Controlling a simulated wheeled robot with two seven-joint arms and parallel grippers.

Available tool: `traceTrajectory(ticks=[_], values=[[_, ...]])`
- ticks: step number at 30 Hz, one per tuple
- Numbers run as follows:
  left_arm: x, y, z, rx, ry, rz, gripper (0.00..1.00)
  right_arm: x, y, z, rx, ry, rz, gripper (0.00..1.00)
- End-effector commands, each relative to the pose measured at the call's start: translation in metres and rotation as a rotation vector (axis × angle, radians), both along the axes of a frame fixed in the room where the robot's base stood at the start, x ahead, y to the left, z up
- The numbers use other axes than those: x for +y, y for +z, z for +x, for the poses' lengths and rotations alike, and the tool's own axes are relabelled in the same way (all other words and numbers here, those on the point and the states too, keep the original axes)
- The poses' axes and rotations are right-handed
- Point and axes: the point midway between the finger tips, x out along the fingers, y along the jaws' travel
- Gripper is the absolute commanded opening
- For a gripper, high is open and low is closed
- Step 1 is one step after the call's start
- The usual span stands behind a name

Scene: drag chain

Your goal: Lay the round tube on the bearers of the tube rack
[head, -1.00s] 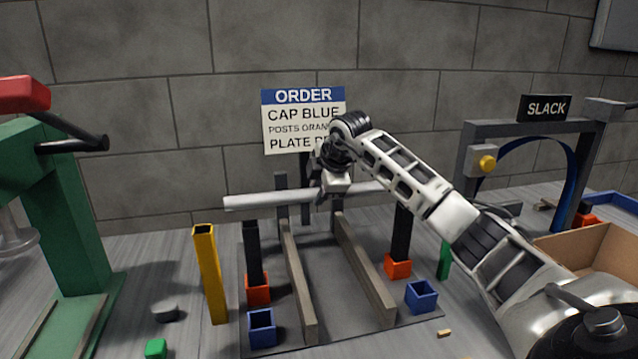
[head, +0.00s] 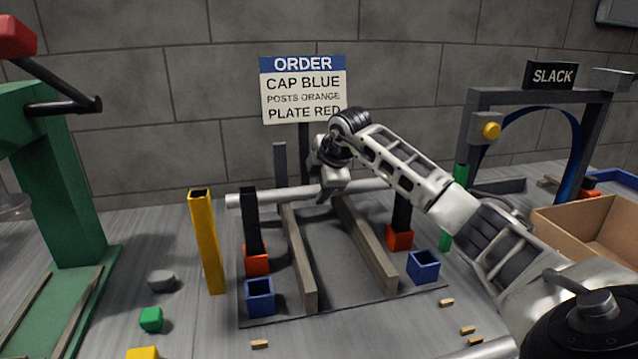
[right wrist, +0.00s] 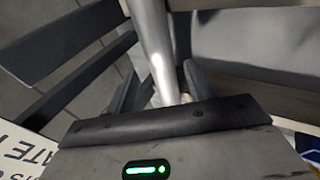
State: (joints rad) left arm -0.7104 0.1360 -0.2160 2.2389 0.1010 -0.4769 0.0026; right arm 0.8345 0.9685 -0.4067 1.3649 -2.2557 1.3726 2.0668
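The round tube (head: 275,197) is a light grey bar lying crosswise, about level, near the far ends of the tube rack's two wooden bearers, left (head: 299,265) and right (head: 367,247). It is very close to their tops; I cannot tell whether it touches. In the head view it passes behind the black posts. My right gripper (head: 330,194) is around the tube's middle and seems shut on it; the wrist view shows the tube (right wrist: 157,50) between the dark fingers (right wrist: 168,88). My left gripper is not in view.
Black posts in orange sockets (head: 257,262) flank the bearers, with blue sockets (head: 260,298) in front. A yellow post (head: 207,242) stands left. The order sign (head: 303,95) is behind. A cardboard box (head: 575,235) and the slack frame (head: 475,145) stand right.

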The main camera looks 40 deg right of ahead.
Motion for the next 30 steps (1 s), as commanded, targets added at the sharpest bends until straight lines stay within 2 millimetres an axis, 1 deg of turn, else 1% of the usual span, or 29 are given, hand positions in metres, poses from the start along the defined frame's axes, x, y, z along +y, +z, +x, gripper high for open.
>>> traceTrajectory(ticks=[7, 11, 14, 24, 27, 30], values=[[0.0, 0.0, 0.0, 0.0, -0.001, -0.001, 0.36, 0.0, 0.001, -0.001, 0.001, 0.0, 0.0, 0.54], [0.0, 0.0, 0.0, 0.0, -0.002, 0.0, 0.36, 0.001, 0.01, -0.007, 0.0, -0.001, -0.001, 0.54], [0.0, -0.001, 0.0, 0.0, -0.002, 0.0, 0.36, 0.003, 0.025, -0.017, -0.002, 0.001, -0.004, 0.54], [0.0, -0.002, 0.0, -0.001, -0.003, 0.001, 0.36, 0.013, 0.093, -0.062, -0.004, 0.0, -0.003, 0.54], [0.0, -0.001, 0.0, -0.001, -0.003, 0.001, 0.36, 0.016, 0.109, -0.072, -0.003, 0.0, -0.002, 0.54], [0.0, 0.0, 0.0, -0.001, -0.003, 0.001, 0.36, 0.018, 0.121, -0.08, -0.003, 0.0, -0.001, 0.54]])
